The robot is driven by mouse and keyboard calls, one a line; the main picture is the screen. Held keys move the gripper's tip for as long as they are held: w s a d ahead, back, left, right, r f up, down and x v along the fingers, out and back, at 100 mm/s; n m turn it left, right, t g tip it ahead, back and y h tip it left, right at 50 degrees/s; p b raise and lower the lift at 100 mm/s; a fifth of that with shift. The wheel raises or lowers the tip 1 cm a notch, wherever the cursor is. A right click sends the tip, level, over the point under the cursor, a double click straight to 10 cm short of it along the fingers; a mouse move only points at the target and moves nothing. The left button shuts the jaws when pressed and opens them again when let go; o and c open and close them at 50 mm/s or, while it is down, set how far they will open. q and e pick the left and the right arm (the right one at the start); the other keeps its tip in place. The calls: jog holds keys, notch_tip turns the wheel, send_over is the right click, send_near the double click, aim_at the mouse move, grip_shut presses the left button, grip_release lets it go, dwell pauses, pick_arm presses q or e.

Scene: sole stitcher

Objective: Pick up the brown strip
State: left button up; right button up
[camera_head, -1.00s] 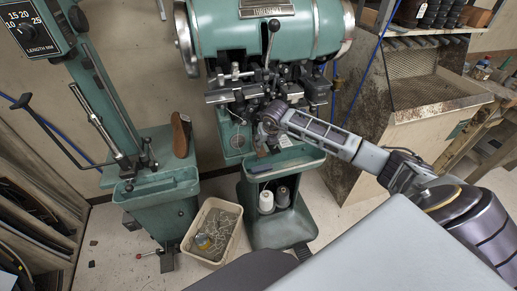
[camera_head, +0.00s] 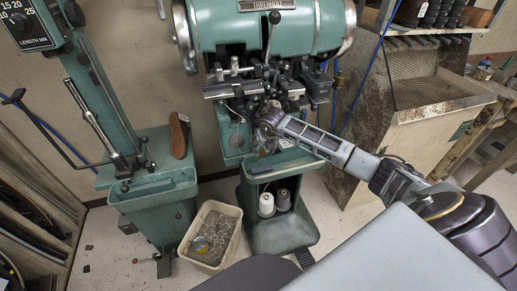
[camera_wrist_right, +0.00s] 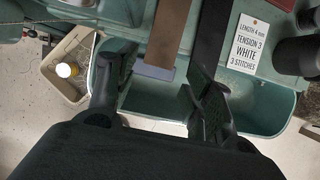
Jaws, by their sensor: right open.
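The brown strip (camera_wrist_right: 170,32) hangs down from the top of the right wrist view, in front of the green machine. A mauve-grey piece (camera_wrist_right: 152,71) shows at its lower end. A darker strip (camera_wrist_right: 210,35) stands to its right. My right gripper (camera_wrist_right: 155,82) is open, its two dark fingers apart, with the lower end of the brown strip seen between and beyond the fingertips. I cannot tell whether they touch. In the head view my right gripper (camera_head: 268,127) is at the stitcher's front, and the strip is too small to tell there. My left gripper is not in view.
A green tray (camera_wrist_right: 255,115) lies below the strips. A white label card (camera_wrist_right: 249,43) and dark cylinders are close on the right. The green stitcher (camera_head: 265,35) stands behind the arm. A bin of scraps (camera_head: 211,235) is on the floor.

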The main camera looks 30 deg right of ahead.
aim_at(262, 155)
jog(key=shift+b+x, duration=0.7)
jog(key=shift+x, duration=0.25)
jog(key=shift+b+x, duration=0.75)
jog(key=shift+x, duration=0.5)
jog(key=shift+w+f, duration=0.15)
jog(key=shift+f, duration=0.2)
jog(key=shift+c, duration=0.2)
jog(key=c, duration=0.7)
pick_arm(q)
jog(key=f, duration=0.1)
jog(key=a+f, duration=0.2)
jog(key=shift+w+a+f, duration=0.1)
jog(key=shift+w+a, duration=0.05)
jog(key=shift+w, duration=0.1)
pick_arm(e)
jog(key=shift+c, duration=0.2)
